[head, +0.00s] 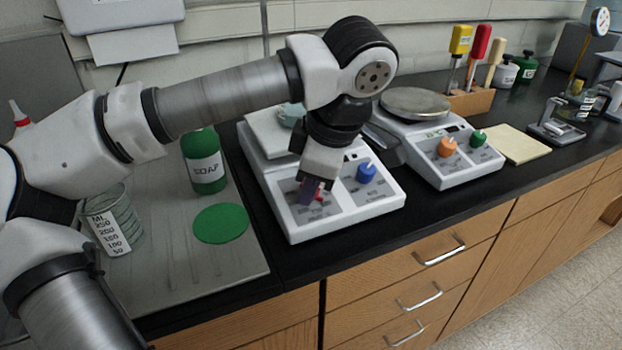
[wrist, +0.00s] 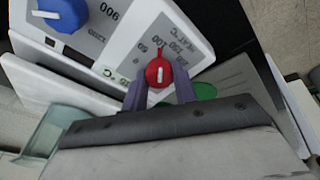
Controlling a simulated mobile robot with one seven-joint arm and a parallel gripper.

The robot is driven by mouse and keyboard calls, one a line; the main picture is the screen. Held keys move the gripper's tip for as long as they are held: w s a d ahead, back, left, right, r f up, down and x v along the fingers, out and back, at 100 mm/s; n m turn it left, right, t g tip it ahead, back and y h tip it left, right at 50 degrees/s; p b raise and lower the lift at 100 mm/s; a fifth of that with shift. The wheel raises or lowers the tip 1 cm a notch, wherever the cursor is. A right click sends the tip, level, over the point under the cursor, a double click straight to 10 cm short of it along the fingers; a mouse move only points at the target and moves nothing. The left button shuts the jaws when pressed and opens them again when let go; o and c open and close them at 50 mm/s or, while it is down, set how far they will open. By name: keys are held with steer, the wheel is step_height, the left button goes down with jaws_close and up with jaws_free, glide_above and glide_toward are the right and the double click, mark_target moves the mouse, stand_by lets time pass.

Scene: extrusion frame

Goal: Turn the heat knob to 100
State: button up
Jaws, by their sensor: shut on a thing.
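The red heat knob (wrist: 159,72) is on the front panel of the nearer hot plate (head: 292,222). In the wrist view it sits between the two purple fingers of my gripper (wrist: 160,88), which is shut on its sides. The knob's narrow end points up in that view, towards the printed temperature scale. The numbers are small and tilted, so I cannot tell its exact setting. In the head view my gripper (head: 315,188) reaches down over the panel and hides most of the red knob (head: 319,197).
A blue knob (head: 367,172) is close by on the same panel. A second hot plate (head: 440,177) with orange and green knobs stands to the right. A green soap bottle (head: 205,165), a green disc (head: 221,223) and a glass beaker (head: 108,225) are on the left.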

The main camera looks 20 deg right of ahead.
steer(key=o, duration=1)
steer(key=shift+r, duration=0.1)
steer(key=p+v, duration=0.2)
steer(key=v, duration=1.1)
steer(key=shift+s+r, duration=0.15)
steer(key=shift+r, duration=0.2)
